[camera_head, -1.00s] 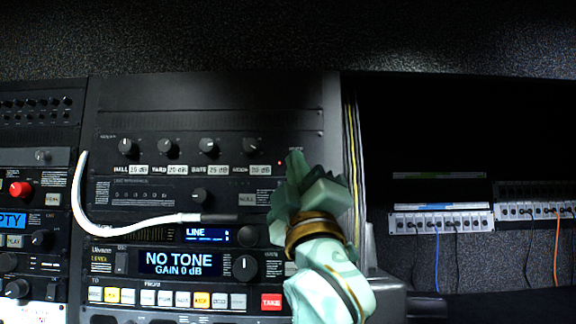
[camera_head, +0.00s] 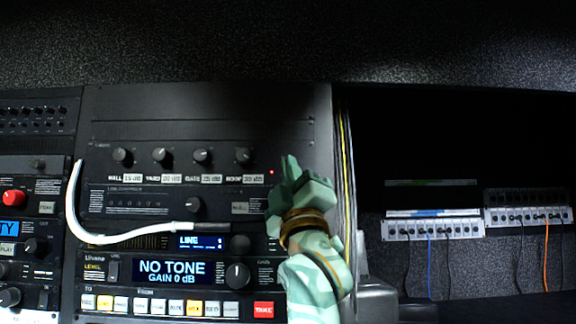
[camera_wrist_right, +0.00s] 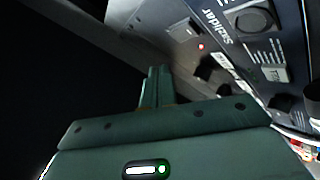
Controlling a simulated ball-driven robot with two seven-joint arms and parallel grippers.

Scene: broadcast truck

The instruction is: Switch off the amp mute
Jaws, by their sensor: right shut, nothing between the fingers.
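The amp panel (camera_head: 215,132) is the dark rack unit with a row of round knobs and white dB labels. A small red light (camera_head: 271,172) glows at its right end; it also shows in the right wrist view (camera_wrist_right: 201,47). A small dark part with a pale edge (camera_wrist_right: 182,29) sits beside that light in the wrist view; I cannot tell whether it is the mute switch, or its position. My right gripper (camera_head: 290,172) is shut and empty, just right of the light in the head view. Its fingertips (camera_wrist_right: 155,72) appear apart from the panel in the wrist view. My left gripper is not in view.
A white cable (camera_head: 75,210) curves across the rack to a dark plug (camera_head: 213,227). Below are a NO TONE display (camera_head: 172,270) and a button row with a red TAKE button (camera_head: 264,309). Right of the rack is a dark recess with patch strips (camera_head: 433,228) and hanging cables.

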